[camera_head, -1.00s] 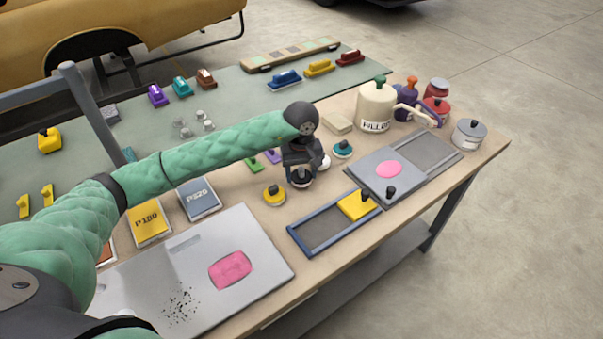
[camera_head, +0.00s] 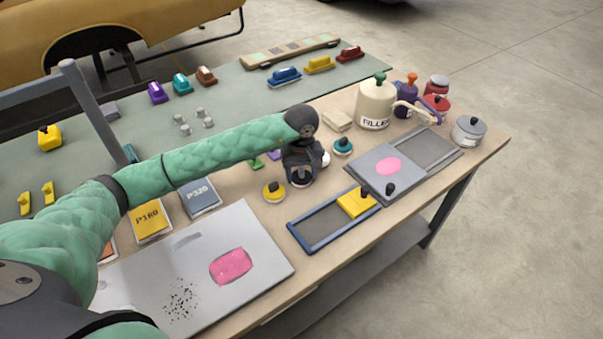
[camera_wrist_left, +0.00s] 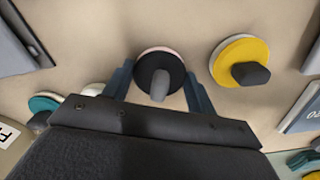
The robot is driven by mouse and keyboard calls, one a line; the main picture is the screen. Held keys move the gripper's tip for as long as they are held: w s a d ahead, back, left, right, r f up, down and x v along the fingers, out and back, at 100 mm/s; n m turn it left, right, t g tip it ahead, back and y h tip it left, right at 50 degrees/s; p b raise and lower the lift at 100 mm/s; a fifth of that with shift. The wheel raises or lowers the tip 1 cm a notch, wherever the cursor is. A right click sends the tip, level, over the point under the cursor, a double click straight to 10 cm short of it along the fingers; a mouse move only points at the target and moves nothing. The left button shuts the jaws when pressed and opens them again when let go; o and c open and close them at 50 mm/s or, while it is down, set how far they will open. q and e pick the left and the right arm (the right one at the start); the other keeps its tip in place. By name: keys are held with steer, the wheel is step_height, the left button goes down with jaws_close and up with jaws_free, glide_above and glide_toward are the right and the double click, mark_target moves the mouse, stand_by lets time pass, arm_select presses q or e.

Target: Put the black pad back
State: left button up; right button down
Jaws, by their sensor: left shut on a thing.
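The black pad (camera_wrist_left: 160,77) is a round disc with a grey knob and a pale rim underneath. In the left wrist view it sits between the two fingers of my left gripper (camera_wrist_left: 158,88). In the head view my left gripper (camera_head: 300,172) points down and is shut on the pad, which is mostly hidden. The pad looks at or close to the bench top; I cannot tell whether it touches.
A yellow round pad (camera_head: 274,191) lies close to the left gripper, and a teal one (camera_head: 342,146) lies to the right. A blue-framed tray (camera_head: 300,236) with a yellow block is in front. A filler tub (camera_head: 375,108) and small jars stand at the back right.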

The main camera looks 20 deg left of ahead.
mark_target(302, 170)
arm_select(q)
steer(key=o, duration=0.9)
steer(key=shift+o, duration=0.2)
arm_select(e)
steer(key=shift+a+r, duration=0.1)
arm_select(q)
steer(key=shift+r, duration=0.1)
steer(key=shift+r, duration=0.45)
step_height(302, 170, up, 5)
steer(key=shift+f+b, duration=0.1)
steer(key=shift+b, duration=1.1)
step_height(302, 170, up, 6)
steer(key=shift+f+b, duration=0.2)
steer(key=shift+b, duration=0.75)
steer(key=shift+r, duration=0.4)
arm_select(e)
step_height(302, 170, up, 17)
steer(key=w+a, duration=0.1)
steer(key=w, duration=0.1)
steer(key=shift+w+a+r, duration=0.2)
steer(key=shift+w+a, duration=0.1)
steer(key=shift+a, duration=0.05)
